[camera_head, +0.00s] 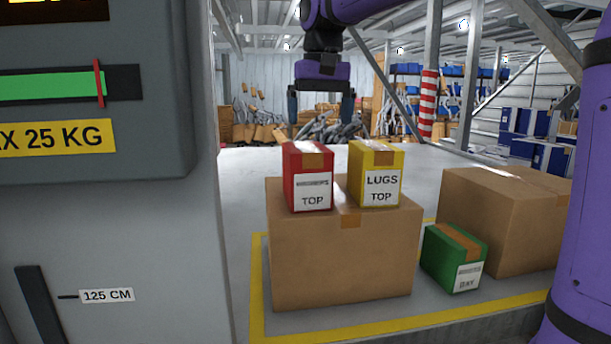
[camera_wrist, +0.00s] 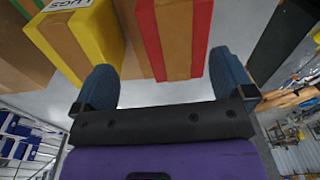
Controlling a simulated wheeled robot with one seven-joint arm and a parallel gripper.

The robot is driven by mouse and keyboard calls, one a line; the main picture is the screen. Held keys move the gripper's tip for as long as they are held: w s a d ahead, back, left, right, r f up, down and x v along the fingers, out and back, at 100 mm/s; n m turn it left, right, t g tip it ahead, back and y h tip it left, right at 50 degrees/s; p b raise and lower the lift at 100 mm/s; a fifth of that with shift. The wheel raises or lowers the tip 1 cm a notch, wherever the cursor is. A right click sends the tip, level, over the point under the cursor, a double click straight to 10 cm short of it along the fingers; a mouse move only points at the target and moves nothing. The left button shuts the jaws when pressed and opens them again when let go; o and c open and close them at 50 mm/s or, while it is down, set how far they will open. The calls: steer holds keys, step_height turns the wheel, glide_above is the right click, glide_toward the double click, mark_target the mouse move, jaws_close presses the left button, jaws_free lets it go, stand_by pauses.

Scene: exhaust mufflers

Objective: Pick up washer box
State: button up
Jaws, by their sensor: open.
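A red box (camera_head: 308,180) stands on the left part of a large brown carton. Its white label ends in "TOP"; the small upper line is blurred but looks like "WASHERS". My gripper (camera_head: 320,112) points down, open and empty, above the red box's top in the head view and apart from it. In the wrist view, the red box (camera_wrist: 202,38) with its brown tape strip shows beyond the open fingers (camera_wrist: 165,80), nearer the right finger. A green box (camera_head: 452,262) stands low beside the carton; its label shows "BAY" under a blurred line.
A yellow box (camera_head: 380,160) labelled "LUGS TOP" stands just right of the red box on the carton (camera_head: 340,265). Another carton (camera_head: 490,225) is at right. A grey cabinet (camera_head: 110,220) blocks the left. The space behind the boxes is open floor.

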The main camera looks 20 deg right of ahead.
mark_target(306, 161)
steer(key=w, duration=0.1)
steer(key=w+a, duration=0.1)
steer(key=w, duration=0.1)
steer(key=shift+r, duration=0.15)
steer(key=shift+w+a+g, duration=0.1)
steer(key=shift+w+g, duration=0.15)
steer(key=shift+g, duration=0.05)
step_height(306, 161, down, 11)
steer(key=shift+w+a+r, duration=0.1)
steer(key=shift+a, duration=0.05)
steer(key=c, duration=0.9)
